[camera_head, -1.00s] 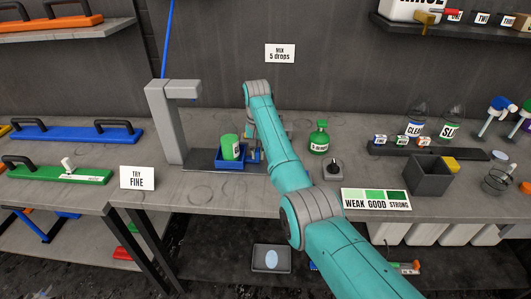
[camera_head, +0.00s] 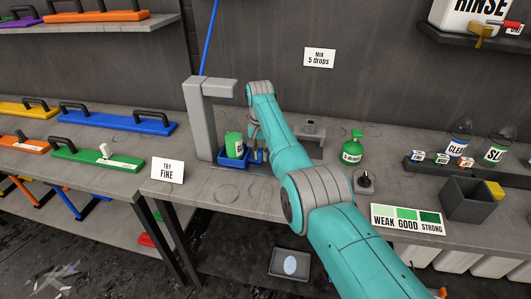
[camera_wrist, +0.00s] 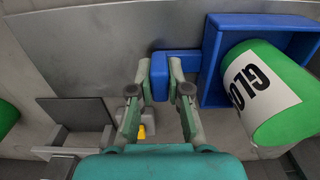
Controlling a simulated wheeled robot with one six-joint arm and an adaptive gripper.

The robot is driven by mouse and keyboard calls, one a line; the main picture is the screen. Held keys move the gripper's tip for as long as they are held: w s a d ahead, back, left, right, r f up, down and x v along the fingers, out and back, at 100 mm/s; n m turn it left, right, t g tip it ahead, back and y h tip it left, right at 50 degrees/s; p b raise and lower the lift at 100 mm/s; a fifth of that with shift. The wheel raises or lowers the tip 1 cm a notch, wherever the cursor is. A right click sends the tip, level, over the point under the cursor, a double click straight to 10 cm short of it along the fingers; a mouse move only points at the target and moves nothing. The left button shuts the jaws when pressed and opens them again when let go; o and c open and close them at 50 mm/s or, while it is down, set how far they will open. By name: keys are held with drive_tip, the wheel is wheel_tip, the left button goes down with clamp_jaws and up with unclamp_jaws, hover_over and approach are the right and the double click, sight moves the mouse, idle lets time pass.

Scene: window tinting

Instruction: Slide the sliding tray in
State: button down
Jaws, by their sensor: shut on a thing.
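The sliding tray (camera_head: 232,164) is a blue open box holding a green cylinder (camera_head: 233,143). It sits at the foot of a grey stand (camera_head: 203,125), under the stand's overhanging arm. In the wrist view the tray (camera_wrist: 213,62) is at the right, with the cylinder (camera_wrist: 270,105) tilted in the picture and its label partly readable as "GLO". A blue handle (camera_wrist: 160,76) reaches left from the tray. My gripper (camera_wrist: 160,82) is shut on this handle, one finger on each side. In the head view my arm partly hides the gripper and handle.
A "TRY FINE" card (camera_head: 168,170) stands left of the stand. A green bottle (camera_head: 352,148) and a black knob (camera_head: 364,182) stand right of my arm. A grey device (camera_head: 310,130) is partly hidden behind my arm. The bench front before the tray is clear.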

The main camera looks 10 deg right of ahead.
drive_tip(key=shift+w+a, duration=0.1)
drive_tip(key=shift+a, duration=0.15)
drive_tip(key=c, duration=1.1)
unclamp_jaws()
drive_tip(key=shift+a, duration=0.1)
wheel_tip(320, 180, up, 12)
